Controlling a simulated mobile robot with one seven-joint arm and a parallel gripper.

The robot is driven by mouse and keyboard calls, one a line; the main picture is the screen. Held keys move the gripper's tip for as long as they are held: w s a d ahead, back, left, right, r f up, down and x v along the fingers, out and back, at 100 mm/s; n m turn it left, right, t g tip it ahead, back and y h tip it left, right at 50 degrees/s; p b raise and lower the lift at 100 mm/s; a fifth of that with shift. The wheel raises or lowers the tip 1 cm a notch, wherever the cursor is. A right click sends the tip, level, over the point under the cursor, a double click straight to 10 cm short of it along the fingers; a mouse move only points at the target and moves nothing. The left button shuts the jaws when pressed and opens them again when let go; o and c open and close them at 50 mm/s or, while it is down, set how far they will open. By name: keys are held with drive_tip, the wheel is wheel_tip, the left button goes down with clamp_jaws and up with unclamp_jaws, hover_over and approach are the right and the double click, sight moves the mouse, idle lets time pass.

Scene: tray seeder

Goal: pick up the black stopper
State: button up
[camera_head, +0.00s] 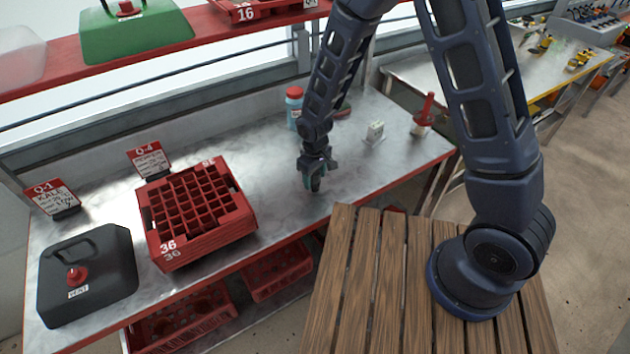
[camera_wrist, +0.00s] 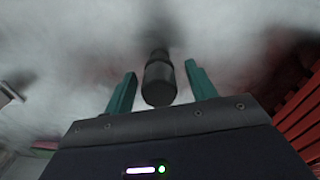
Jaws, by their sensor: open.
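The black stopper (camera_wrist: 159,80) is a dark, stepped cylinder in the wrist view, near the middle, between my gripper's fingers and apart from both. My gripper (camera_wrist: 158,84) has two teal fingers spread open, one to each side of the stopper. In the head view my gripper (camera_head: 314,186) points down close over the grey bench top (camera_head: 279,180). The stopper cannot be made out in the head view, where my gripper covers that spot.
A red 36-cell tray (camera_head: 238,222) stands left of my gripper, with a black lidded box (camera_head: 105,275) further left. A blue bottle with red cap (camera_head: 294,108), a small white object (camera_head: 375,131) and a red-handled item (camera_head: 423,118) stand behind and right. A slatted wooden surface (camera_head: 367,290) is in front.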

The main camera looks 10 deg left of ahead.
drive_tip(key=shift+f, duration=0.7)
drive_tip(key=c, duration=1)
drive_tip(key=shift+c, duration=0.2)
drive_tip(key=shift+r, duration=0.15)
